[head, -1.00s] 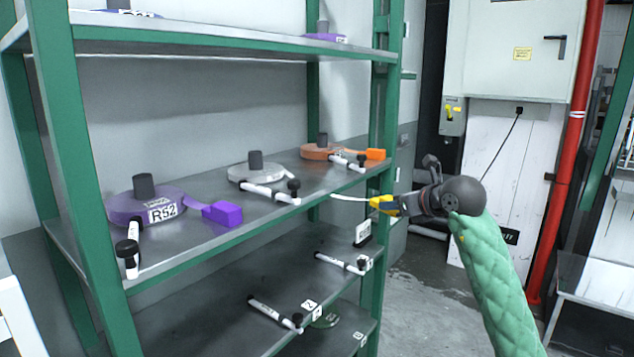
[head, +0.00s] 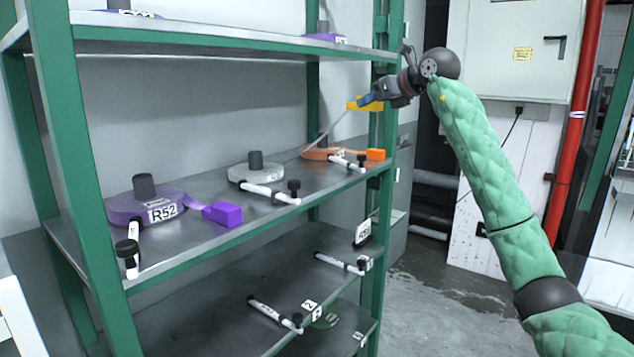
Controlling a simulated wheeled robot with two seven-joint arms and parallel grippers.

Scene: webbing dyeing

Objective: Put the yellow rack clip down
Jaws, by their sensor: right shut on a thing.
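The yellow rack clip (head: 373,106) is in the jaws of my right gripper (head: 370,100). My right gripper is shut on it and holds it in the air above the middle shelf, near the rack's right post. A thin pale strap (head: 335,131) runs from the clip down and left toward the grey-white webbing roll (head: 254,172) on the middle shelf. The gripper partly hides the clip. My left gripper is not in view.
The green rack's middle shelf (head: 215,195) also bears a purple roll (head: 143,206) with a purple clip (head: 222,214), and an orange roll (head: 320,153) with an orange clip (head: 375,154). White rods with black knobs line its front. The upper shelf (head: 230,42) overhangs it.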

